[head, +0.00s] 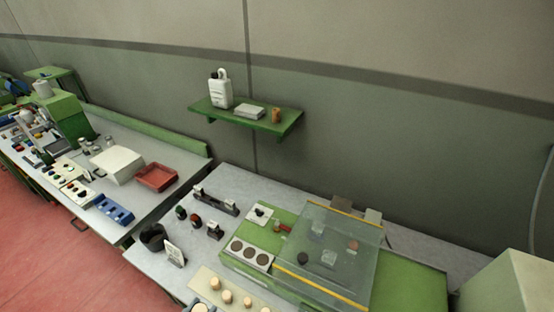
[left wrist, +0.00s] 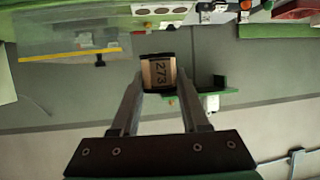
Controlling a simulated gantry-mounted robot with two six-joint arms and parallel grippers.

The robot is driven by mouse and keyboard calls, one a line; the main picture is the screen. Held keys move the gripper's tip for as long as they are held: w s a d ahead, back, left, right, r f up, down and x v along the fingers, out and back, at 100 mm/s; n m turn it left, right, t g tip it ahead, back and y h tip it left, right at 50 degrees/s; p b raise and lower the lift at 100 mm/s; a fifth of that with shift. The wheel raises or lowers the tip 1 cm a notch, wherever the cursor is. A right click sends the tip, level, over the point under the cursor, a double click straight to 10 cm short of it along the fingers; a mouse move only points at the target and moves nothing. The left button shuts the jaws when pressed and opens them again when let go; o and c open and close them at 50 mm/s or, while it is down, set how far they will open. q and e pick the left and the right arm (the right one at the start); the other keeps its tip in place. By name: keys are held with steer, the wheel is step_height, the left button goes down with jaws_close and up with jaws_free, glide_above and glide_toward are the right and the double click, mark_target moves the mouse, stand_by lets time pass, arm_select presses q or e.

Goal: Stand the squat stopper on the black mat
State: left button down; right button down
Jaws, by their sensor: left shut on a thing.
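In the left wrist view my left gripper (left wrist: 160,88) is shut on a small block-like thing (left wrist: 160,72) with a tan face marked 273 and dark edges. I cannot tell whether it is the squat stopper. The held thing is clear of the bench and in front of the wall. In the head view several pale, round-topped stoppers (head: 226,296) stand on a beige board at the bottom edge. I cannot make out a black mat in either view. My left gripper cannot be made out clearly in the head view, and my right gripper is in neither view.
A green wall shelf (head: 245,112) carries a white bottle (head: 221,92), a pale box (head: 250,111) and a brown cylinder (head: 276,115). A clear cover (head: 335,247) with yellow edges stands over the green bench unit. A black cup-like thing (head: 153,237) and a white card (head: 174,254) stand at the left.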

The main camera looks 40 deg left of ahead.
arm_select(q)
steer(key=w+d+m+t+h, duration=0.1)
steer(key=w+d+m+h, duration=0.45)
steer(key=w+d, duration=0.55)
step_height(320, 180, up, 7)
steer(key=a+p, duration=0.1)
steer(key=p, duration=1.4)
steer(key=shift+a+p, duration=0.3)
steer(key=shift+a, duration=0.1)
steer(key=shift+h, duration=0.25)
steer(key=shift+n, duration=0.35)
